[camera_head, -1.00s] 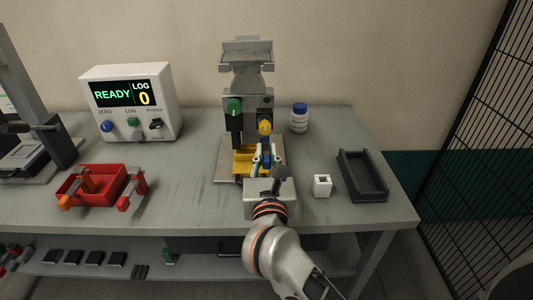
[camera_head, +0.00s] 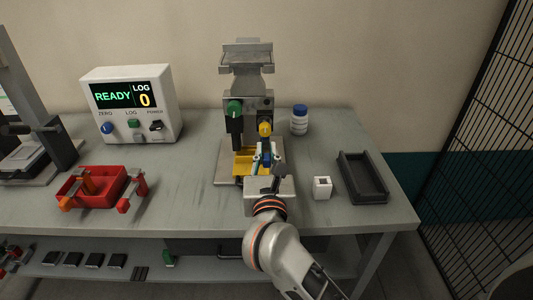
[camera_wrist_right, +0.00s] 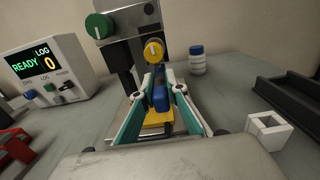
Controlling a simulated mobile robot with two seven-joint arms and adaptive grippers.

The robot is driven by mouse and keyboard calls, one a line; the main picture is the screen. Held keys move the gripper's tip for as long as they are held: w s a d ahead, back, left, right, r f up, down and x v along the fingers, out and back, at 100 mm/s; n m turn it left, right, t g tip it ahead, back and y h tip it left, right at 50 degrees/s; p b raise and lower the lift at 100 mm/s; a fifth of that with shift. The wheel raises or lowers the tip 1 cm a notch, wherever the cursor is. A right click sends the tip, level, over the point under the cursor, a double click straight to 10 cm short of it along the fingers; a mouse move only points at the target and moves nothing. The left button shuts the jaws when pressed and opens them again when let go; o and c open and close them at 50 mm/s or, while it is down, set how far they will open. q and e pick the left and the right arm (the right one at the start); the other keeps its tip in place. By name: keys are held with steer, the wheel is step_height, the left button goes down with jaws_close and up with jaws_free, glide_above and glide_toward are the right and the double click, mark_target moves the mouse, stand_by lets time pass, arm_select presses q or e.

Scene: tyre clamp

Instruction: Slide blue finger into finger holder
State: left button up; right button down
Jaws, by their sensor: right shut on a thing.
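My right gripper (camera_head: 264,153) is in front of the grey clamp machine (camera_head: 232,64), over its yellow part (camera_head: 243,162). In the right wrist view its teal fingers (camera_wrist_right: 160,84) are shut on the blue finger (camera_wrist_right: 162,98), which stands upright between the tips. The blue finger is small and partly covered by the gripper in the head view. The yellow part (camera_wrist_right: 157,120), seemingly the finger holder, lies just beyond and below the blue finger. I cannot tell whether the two touch. My left gripper is not in view.
A white block with a square hole (camera_head: 322,188) and a black tray (camera_head: 362,180) stand to the right. A white bottle with a blue cap (camera_head: 299,121) stands behind. A red tray (camera_head: 98,186) and the display box (camera_head: 130,104) are left, with clear table between.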

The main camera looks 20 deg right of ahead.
mark_target(266, 140)
steer(key=shift+x, duration=1.5)
stand_by(1.2)
steer(key=c, duration=1.9)
jaws_free()
